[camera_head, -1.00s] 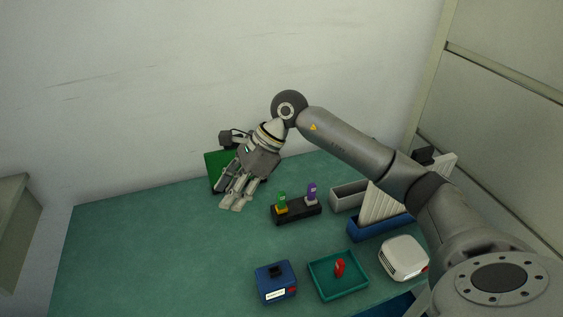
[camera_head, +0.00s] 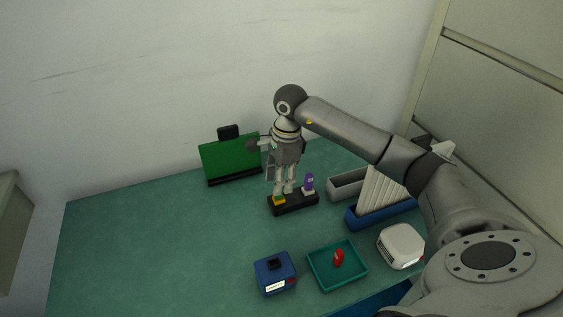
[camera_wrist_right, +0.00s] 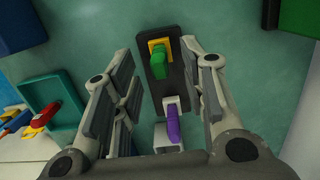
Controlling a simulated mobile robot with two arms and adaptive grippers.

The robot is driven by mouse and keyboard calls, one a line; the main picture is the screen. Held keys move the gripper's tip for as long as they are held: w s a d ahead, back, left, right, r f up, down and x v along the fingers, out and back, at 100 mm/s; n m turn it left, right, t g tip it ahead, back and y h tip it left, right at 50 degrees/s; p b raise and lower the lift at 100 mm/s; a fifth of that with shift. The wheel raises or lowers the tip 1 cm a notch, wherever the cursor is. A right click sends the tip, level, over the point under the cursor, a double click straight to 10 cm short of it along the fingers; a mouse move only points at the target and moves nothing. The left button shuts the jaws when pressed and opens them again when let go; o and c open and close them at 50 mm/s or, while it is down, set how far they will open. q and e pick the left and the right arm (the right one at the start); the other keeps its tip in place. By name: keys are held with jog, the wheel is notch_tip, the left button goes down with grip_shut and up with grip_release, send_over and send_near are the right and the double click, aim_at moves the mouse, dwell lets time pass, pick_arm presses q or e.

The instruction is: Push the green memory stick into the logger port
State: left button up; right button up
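The green memory stick (camera_wrist_right: 160,62) stands in a yellow-collared slot of the black holder (camera_wrist_right: 157,90) in the right wrist view. In the head view, the fingers hide the stick's green part; the yellow collar (camera_head: 278,201) shows on the holder (camera_head: 293,205). My right gripper (camera_head: 282,188) points down over that end of the holder, and its fingers are spread apart in the wrist view. A blue box (camera_head: 275,275) with a black top piece, possibly the logger, stands at the front; a blue edge (camera_wrist_right: 20,25) shows in the wrist view. My left gripper is not in view.
A purple stick (camera_head: 309,182) stands in the same holder, close beside the fingers. A teal tray (camera_head: 322,284) holds a red item (camera_head: 338,258). A white device (camera_head: 401,246) and blue rack (camera_head: 366,217) are right; a green board (camera_head: 230,157) stands behind. The table's left is clear.

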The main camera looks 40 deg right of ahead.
jog(key=shift+a+f, duration=0.15)
jog(key=shift+f, duration=1.05)
jog(key=c, duration=0.8)
grip_shut()
